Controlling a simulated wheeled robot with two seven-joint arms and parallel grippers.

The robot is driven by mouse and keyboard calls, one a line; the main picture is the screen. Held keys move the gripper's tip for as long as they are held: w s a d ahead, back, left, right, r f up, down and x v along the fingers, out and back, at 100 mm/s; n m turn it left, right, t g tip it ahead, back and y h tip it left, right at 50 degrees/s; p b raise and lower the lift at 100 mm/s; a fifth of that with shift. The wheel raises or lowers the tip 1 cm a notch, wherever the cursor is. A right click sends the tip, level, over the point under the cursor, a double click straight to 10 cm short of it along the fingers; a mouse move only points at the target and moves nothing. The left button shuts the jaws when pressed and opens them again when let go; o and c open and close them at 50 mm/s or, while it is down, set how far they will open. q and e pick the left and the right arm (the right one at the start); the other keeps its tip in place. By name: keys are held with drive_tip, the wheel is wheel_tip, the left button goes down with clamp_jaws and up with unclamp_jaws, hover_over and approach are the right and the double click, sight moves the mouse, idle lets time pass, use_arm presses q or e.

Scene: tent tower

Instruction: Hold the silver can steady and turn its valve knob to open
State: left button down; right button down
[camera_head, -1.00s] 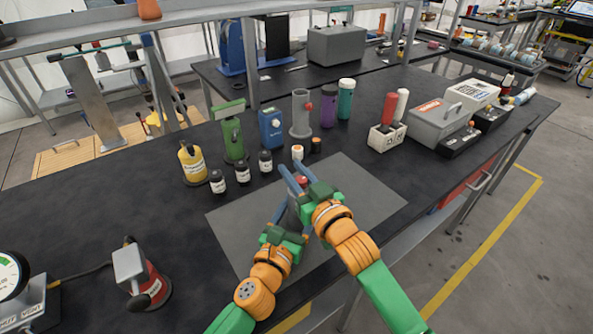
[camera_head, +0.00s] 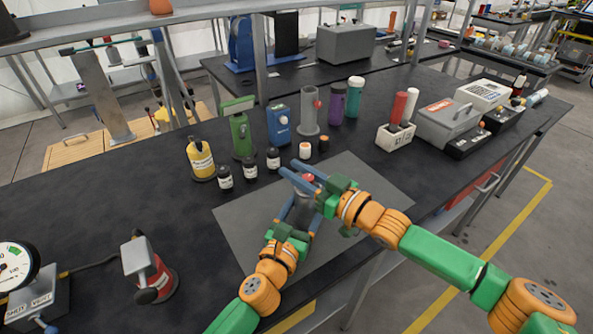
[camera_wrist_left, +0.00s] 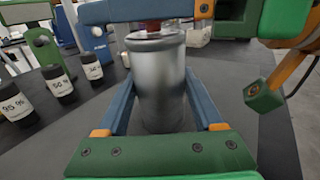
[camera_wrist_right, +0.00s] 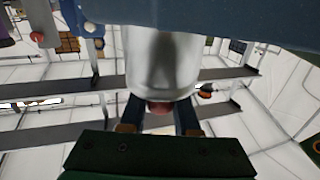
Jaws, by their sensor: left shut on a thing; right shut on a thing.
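The silver can (camera_head: 303,209) stands upright on the grey mat near the bench's front edge. In the left wrist view the can (camera_wrist_left: 158,85) fills the space between the blue fingers. My left gripper (camera_head: 297,212) is shut around its body. A red valve knob (camera_head: 308,178) sits on top of the can. My right gripper (camera_head: 300,174) comes in from the right at knob height and is shut on the knob. In the right wrist view the knob (camera_wrist_right: 160,107) shows between the fingers, below the can (camera_wrist_right: 163,60). The fingers partly hide it.
The grey mat (camera_head: 375,185) has free room right of the can. Small dark bottles (camera_head: 249,170), an orange-topped white jar (camera_head: 305,149) and a grey cylinder (camera_head: 309,110) stand behind. A red device (camera_head: 152,275) and a gauge (camera_head: 18,265) stand at left.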

use_arm(q)
drive_tip(key=shift+d, duration=0.1)
use_arm(e)
drive_tip(key=c, duration=0.6)
unclamp_jaws()
drive_tip(key=shift+d, duration=0.1)
drive_tip(key=v, duration=1.2)
use_arm(q)
drive_tip(key=shift+c, duration=1.7)
unclamp_jaws()
drive_tip(key=o, duration=0.3)
use_arm(e)
drive_tip(key=shift+w, duration=0.1)
